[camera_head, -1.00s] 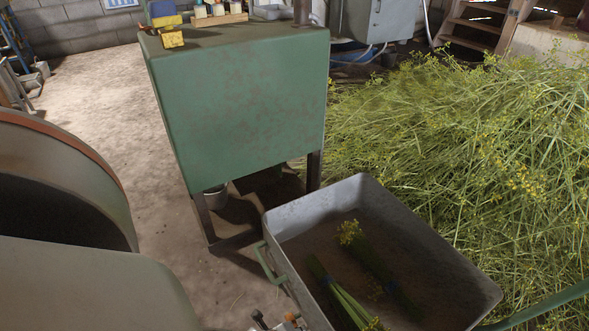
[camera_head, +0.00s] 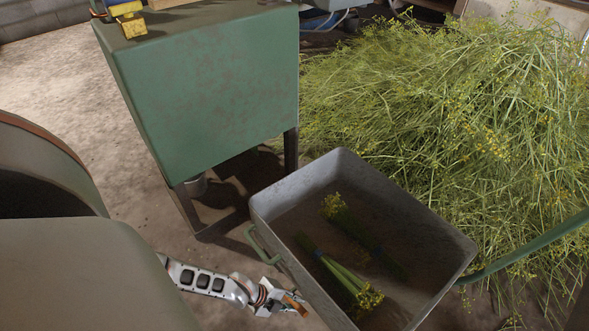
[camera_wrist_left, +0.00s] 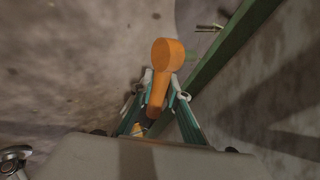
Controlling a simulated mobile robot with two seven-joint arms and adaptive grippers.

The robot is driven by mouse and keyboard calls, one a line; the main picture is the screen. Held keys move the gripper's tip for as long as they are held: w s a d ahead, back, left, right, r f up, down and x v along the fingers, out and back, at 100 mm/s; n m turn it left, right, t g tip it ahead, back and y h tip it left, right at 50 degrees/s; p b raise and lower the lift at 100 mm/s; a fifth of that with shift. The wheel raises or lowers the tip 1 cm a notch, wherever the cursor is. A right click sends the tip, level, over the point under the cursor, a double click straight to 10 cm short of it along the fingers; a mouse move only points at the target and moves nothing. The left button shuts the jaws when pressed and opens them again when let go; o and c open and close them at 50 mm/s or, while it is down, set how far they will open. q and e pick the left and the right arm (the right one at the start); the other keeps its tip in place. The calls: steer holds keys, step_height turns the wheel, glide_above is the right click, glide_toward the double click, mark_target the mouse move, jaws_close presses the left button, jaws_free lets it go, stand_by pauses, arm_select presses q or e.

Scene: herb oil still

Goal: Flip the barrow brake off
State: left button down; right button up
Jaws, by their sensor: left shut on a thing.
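The barrow has a grey metal tray (camera_head: 262,208) and a green frame, with a green handle tube (camera_head: 530,243) at the right. My left gripper (camera_head: 284,301) is low beside the tray's near left side, at the bottom of the head view. In the left wrist view its teal fingers (camera_wrist_left: 158,108) are closed around an orange lever with a rounded end, the barrow brake (camera_wrist_left: 167,62). A bit of the orange brake (camera_head: 295,306) also shows at the fingertips in the head view. A green frame bar (camera_wrist_left: 225,55) runs close beside it. My right gripper is out of view.
Herb bundles (camera_head: 340,275) lie in the tray. A green cabinet on legs (camera_head: 210,95) stands behind it, and a large herb heap (camera_head: 430,110) fills the right. Bare concrete floor (camera_head: 75,95) is open at the left.

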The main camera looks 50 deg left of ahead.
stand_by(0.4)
arm_select(q)
steer(key=c, duration=2.2)
jaws_free()
steer(key=shift+d, duration=0.1)
steer(key=shift+r, duration=0.1)
steer(key=v, duration=1.2)
